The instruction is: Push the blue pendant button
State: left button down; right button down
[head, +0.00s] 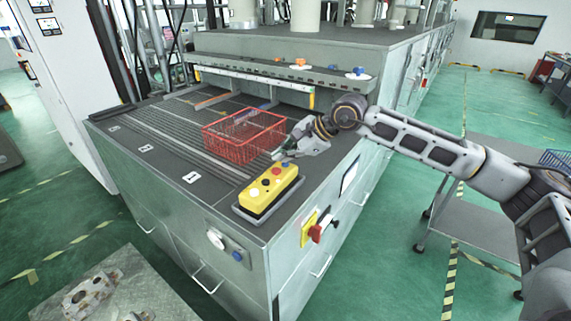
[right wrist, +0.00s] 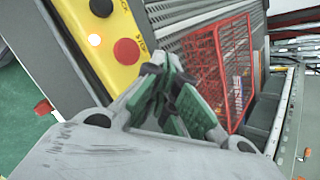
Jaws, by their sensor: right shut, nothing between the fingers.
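The yellow pendant (head: 268,192) lies in a grey tray on the dark top near the cabinet's front corner. Its red button (head: 277,170) is near the far end, with pale and black buttons nearer. The right wrist view shows a red button (right wrist: 126,51), a lit pale one (right wrist: 94,40) and a black one (right wrist: 101,7). I cannot clearly make out a blue button; part of the pendant's far end is hidden by my fingers. My right gripper (head: 279,155) is shut and empty, just beyond that end. Its fingertips (right wrist: 163,68) appear beside the yellow housing; contact is unclear. My left gripper is not in view.
A red wire basket (head: 243,137) stands just behind the pendant and right gripper. A red-and-yellow switch (head: 318,229) and a blue knob (head: 237,256) are on the cabinet's sides. The ribbed top left of the basket is clear. A grey cart (head: 470,215) stands at right.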

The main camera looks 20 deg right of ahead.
aim_at(284, 165)
jog(key=shift+f+b, duration=0.35)
dwell(0.7)
jog(key=shift+r, duration=0.15)
dwell(0.3)
jog(key=shift+r, duration=0.8)
jog(key=shift+r, duration=0.1)
jog(key=shift+r+p, duration=1.1)
jog(key=shift+r, duration=1.3)
jog(key=shift+s+d, duration=0.1)
